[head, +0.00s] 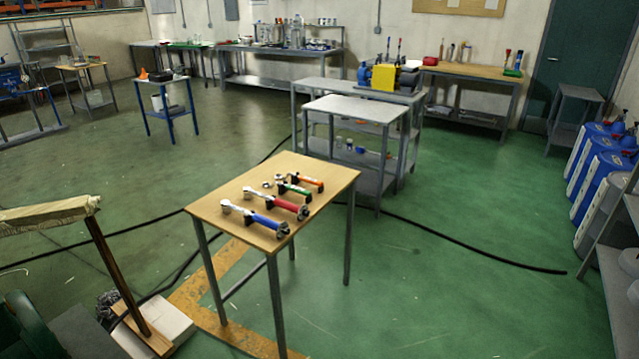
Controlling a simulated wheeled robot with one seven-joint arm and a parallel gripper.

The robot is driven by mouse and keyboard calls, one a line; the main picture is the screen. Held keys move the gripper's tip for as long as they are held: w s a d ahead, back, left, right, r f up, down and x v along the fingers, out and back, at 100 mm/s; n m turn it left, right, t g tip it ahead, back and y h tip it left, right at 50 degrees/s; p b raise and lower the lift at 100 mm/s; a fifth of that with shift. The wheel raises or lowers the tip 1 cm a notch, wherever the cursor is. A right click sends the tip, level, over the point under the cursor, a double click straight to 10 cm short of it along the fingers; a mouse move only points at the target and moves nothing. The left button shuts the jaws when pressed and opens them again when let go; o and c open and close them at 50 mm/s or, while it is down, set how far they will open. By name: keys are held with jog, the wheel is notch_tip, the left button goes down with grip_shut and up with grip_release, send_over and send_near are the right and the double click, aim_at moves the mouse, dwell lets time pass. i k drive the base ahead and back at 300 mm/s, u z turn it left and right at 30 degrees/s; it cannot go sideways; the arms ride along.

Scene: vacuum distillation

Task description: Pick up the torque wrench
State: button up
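Several wrench-like tools with coloured handles lie side by side on a small wooden-topped table (325,170) near the middle of the head view. The nearest has a blue handle (265,221), then one with a red handle (284,205), one with a green handle (296,190) and one with an orange handle (308,181). Their silver heads point left. I cannot tell which of them is the torque wrench. My gripper is not in view.
A grey metal table (355,108) with a lower shelf stands behind the wooden one. Black cables (450,237) lie across the green floor. A white box (165,330) with a wooden post is at lower left. Blue and white containers (600,170) stand at right. Open floor (430,300) lies right of the table.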

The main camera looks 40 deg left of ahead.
aim_at(249, 193)
jog(key=u, duration=0.35)
jog(key=i, duration=1.55)
jog(key=u, duration=1.4)
jog(key=i, duration=0.9)
jog(key=u, duration=1.4)
jog(key=i, duration=0.6)
jog(key=u, duration=0.4)
